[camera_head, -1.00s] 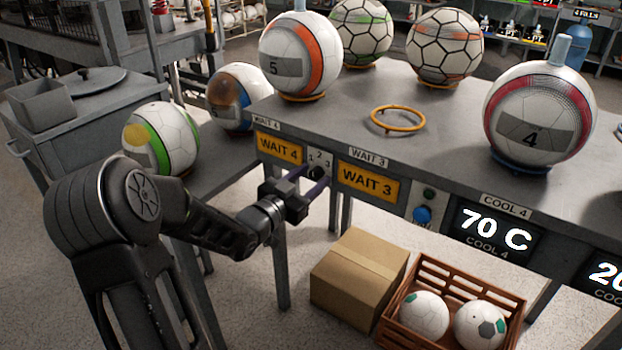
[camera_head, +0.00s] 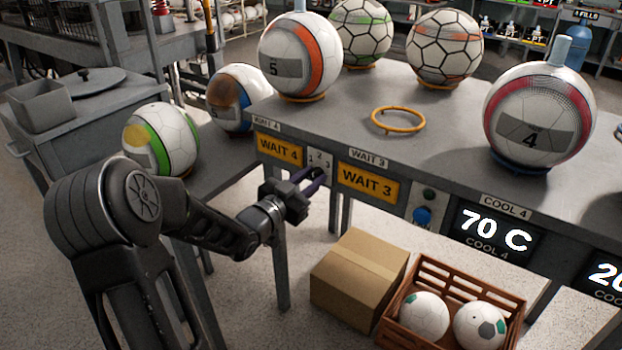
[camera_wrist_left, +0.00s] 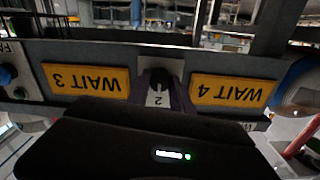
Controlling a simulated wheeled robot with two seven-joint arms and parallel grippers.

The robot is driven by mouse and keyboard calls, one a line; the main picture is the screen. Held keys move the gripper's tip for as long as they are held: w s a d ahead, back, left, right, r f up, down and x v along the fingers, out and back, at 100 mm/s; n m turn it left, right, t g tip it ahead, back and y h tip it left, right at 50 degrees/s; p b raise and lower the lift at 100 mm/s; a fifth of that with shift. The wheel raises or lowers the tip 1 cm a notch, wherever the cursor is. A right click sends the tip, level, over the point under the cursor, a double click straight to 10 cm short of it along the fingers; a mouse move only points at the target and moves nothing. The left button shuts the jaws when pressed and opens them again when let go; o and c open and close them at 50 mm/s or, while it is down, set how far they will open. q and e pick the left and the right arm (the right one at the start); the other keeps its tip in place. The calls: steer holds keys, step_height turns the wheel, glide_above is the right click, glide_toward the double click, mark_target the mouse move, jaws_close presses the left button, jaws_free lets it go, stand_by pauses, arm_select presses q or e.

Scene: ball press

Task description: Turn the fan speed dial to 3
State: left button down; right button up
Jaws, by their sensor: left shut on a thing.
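The fan speed dial (camera_head: 317,173) is a small dark knob on a pale plate marked 1, 2, 3 on the table's front, between the WAIT 4 and WAIT 3 signs. My left gripper (camera_head: 312,182) is shut on the dial, with its purple fingers on either side of the knob. In the left wrist view, the dark dial (camera_wrist_left: 160,78) sits between the fingers, with a 2 visible on the plate beside it. The fingers hide part of the plate, and I cannot tell which number the dial points to. My right gripper is not in view.
The yellow WAIT 4 sign (camera_head: 279,150) and WAIT 3 sign (camera_head: 367,182) flank the dial. A blue button (camera_head: 422,216) is further right. Several balls stand on the table (camera_head: 345,115). A cardboard box (camera_head: 358,275) and a brown crate (camera_head: 468,275) are on the floor below.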

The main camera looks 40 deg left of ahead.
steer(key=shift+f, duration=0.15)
arm_select(q)
steer(key=shift+f+m+b, duration=0.2)
steer(key=shift+m+b, duration=0.6)
steer(key=shift+b, duration=0.4)
steer(key=m+b, duration=0.6)
steer(key=b, duration=0.2)
steer(key=shift+r+m+b, duration=0.15)
steer(key=shift+m+b, duration=1.05)
steer(key=shift+b, duration=0.05)
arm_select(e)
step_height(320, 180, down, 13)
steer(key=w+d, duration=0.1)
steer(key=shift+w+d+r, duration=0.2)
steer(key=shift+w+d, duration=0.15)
arm_select(q)
steer(key=c, duration=1.1)
jaws_free()
steer(key=shift+r, duration=0.1)
